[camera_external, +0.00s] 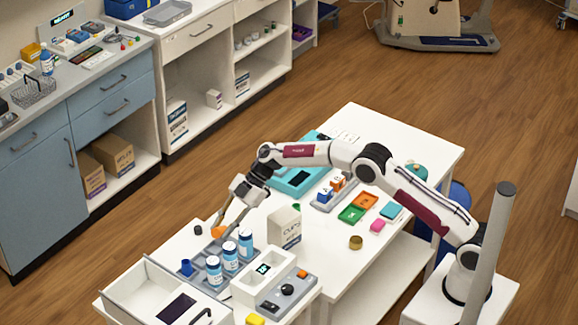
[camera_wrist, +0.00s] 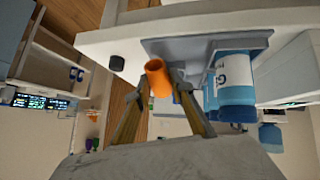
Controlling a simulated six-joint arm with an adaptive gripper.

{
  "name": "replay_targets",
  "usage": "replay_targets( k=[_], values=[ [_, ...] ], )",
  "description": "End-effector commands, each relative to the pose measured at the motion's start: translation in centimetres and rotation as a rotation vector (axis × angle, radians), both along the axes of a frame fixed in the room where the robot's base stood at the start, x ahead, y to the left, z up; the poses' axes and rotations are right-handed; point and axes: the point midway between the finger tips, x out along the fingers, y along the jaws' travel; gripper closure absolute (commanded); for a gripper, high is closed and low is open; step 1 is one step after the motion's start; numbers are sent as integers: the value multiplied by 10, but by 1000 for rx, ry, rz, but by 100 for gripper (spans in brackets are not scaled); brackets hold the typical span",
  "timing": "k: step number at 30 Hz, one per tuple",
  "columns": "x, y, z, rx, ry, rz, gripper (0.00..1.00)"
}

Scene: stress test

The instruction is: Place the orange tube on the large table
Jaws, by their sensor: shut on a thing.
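The orange tube (camera_external: 218,231) is at the tips of my gripper (camera_external: 228,222), by the grey bottle tray at the left. In the wrist view the orange tube (camera_wrist: 158,78) is between the two fingers of my gripper (camera_wrist: 158,88), which is shut on it. Its open round end faces the camera. I cannot tell whether its other end touches the surface or tray. The large table (camera_external: 430,152) is the white table in the middle, under my arm.
A grey tray (camera_external: 205,284) holds several blue-and-white bottles (camera_external: 230,257) close beside the gripper. A white carton (camera_external: 285,227) stands to the right. Coloured pieces, a blue-orange block holder (camera_external: 330,192) and a brass cylinder (camera_external: 356,242) occupy the table.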

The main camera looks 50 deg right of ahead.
Motion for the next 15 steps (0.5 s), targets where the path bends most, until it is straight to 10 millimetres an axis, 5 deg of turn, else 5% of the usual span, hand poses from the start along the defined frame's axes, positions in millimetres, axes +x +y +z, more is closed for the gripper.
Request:
replay_targets(
  k=[7, 15],
  values=[
    [0, 0, 22, -1, -2, 2, 95],
    [-8, -29, 21, 0, 1, -1, 95]
  ],
)
